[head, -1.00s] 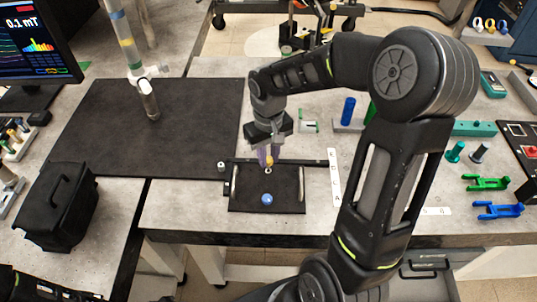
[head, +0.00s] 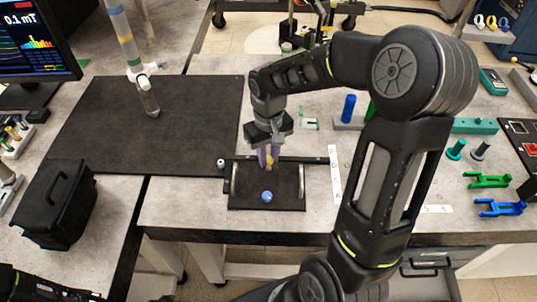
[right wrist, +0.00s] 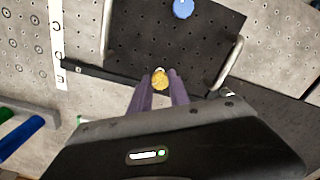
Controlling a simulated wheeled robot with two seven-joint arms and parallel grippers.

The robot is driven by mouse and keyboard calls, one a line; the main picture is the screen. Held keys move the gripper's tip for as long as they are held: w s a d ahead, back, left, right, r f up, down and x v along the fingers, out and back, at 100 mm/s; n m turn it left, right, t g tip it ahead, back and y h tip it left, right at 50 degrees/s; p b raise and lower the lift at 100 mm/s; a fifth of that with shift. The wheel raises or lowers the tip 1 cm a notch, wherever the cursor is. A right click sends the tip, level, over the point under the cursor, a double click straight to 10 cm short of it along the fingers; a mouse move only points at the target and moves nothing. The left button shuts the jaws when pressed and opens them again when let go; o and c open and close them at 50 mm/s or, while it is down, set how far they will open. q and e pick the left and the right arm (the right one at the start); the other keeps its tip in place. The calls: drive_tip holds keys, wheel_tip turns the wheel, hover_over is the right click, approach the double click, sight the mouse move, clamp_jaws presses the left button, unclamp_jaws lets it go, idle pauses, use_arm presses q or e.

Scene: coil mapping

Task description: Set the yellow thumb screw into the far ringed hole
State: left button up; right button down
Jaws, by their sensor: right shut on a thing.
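The yellow thumb screw (head: 269,162) is between the purple fingertips of my right gripper (head: 267,160), which is shut on it over the far part of a black plate (head: 285,178). The right wrist view also shows the yellow head (right wrist: 160,80) between the fingertips, with a sliver of a pale ring just past it. The far ringed hole is mostly hidden under the screw and fingers; I cannot tell how deep the screw sits. A blue thumb screw (head: 267,197) sits on the near part of the plate. My left gripper is not in view.
Silver handles (head: 234,180) stand at both sides of the plate, close to the gripper. A white lettered strip (head: 334,178) lies to the right.

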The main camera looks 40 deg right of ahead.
drive_tip(key=shift+f+b, duration=0.65)
drive_tip(key=shift+f, duration=0.3)
idle(0.5)
drive_tip(key=m, duration=0.5)
drive_tip(key=c, duration=1.1)
unclamp_jaws()
drive_tip(key=shift+c, duration=0.2)
wheel_tip(320, 180, up, 8)
drive_tip(key=shift+f, duration=0.1)
